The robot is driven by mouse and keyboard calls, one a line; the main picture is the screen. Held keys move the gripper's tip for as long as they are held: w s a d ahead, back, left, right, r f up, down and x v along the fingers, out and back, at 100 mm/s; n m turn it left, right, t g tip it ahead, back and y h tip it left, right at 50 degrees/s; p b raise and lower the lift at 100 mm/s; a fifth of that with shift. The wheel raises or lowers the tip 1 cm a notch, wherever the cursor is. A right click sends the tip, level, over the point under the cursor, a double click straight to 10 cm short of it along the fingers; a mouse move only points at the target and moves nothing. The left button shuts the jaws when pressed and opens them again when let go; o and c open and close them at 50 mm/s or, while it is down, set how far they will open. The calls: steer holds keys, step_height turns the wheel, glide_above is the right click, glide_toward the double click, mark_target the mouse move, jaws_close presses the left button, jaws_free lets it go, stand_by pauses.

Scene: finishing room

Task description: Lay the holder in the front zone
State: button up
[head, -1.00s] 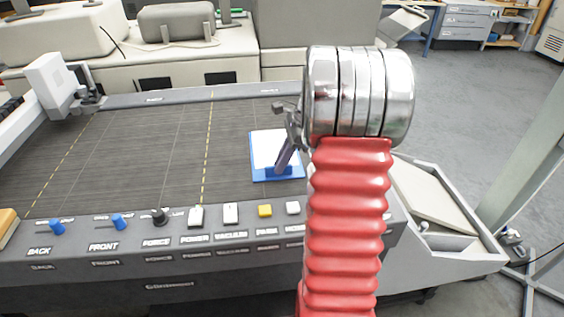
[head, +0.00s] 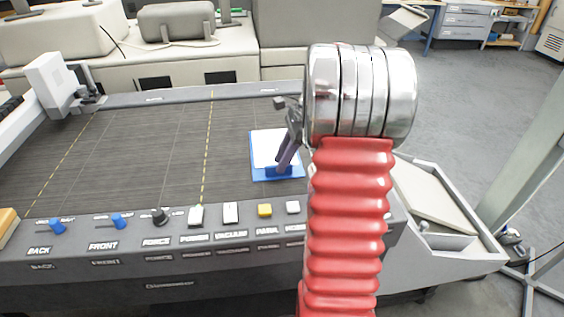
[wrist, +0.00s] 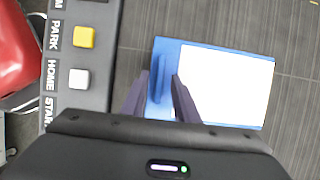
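The holder (head: 258,173) is a blue plate with a white sheet on top and a raised blue ridge at its near edge. It lies flat on the dark cutting bed, right of the middle yellow dashed line. The holder also shows in the wrist view (wrist: 218,126), with its ridge at the left of the white sheet. My gripper (wrist: 157,82) is over the ridge, one dark finger on each side, with visible gaps. In the head view my gripper (head: 281,168) points down at the ridge; the arm partly hides it.
A control panel with FRONT and BACK knobs (head: 118,221) and several buttons (head: 265,210) runs along the near edge. The bed (head: 150,140) left of the holder is clear. A white carriage (head: 50,82) stands at the far left.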

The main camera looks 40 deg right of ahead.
steer(key=v, duration=1)
steer(key=shift+r, duration=0.4)
steer(key=shift+d, duration=0.1)
steer(key=s+a+r+n+h, duration=0.1)
steer(key=a+r+n, duration=0.1)
steer(key=a+n, duration=0.65)
steer(key=s+a+r+n+h, duration=0.2)
steer(key=a+n, duration=0.1)
steer(key=a, duration=1)
steer(key=s+a+f+n+t, duration=0.1)
steer(key=s+a+f+n, duration=0.1)
steer(key=s+a+n, duration=0.3)
steer(key=s+a+f+n+t, duration=0.2)
steer(key=s+a+n, duration=0.3)
steer(key=a+n, duration=0.3)
steer(key=shift+s+a+f+h, duration=0.25)
steer(key=shift+s+a+h, duration=0.05)
steer(key=shift+s+h, duration=0.1)
